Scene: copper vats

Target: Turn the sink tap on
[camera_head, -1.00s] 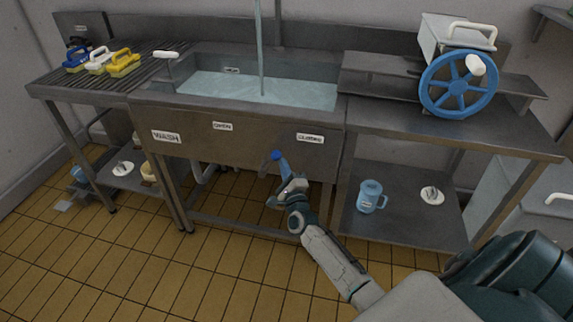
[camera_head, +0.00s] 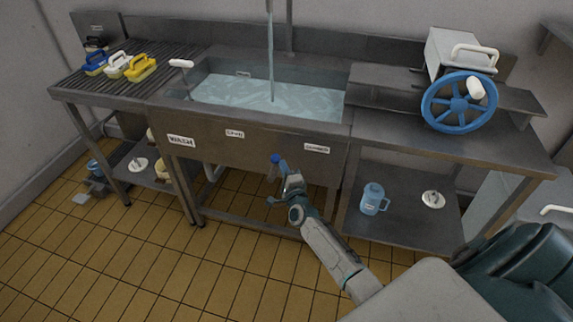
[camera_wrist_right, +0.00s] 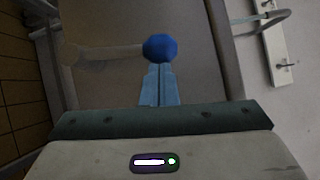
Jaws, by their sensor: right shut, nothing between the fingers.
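The metal sink (camera_head: 330,122) holds water, and a thin stream of water (camera_head: 271,50) falls into it from above. Its front panel has labels OPEN (camera_head: 234,133) and CLOSED (camera_head: 317,148). A lever with a blue knob (camera_head: 275,158) sits below the panel, roughly midway between these labels. In the right wrist view the knob (camera_wrist_right: 160,47) is just beyond my fingertips, with a faint grey lever arm running left. My right gripper (camera_head: 282,167) is shut and empty, its tips at the knob; contact is unclear. A white-handled lever (camera_head: 181,63) stands at the sink's left rim. My left gripper is out of view.
Several brushes (camera_head: 118,65) lie on the left drainer. A blue wheel (camera_head: 460,101) fronts a grey box at the right. A blue jug (camera_head: 373,199) and a white disc (camera_head: 433,199) sit on the lower right shelf. The tiled floor (camera_head: 150,270) in front is clear.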

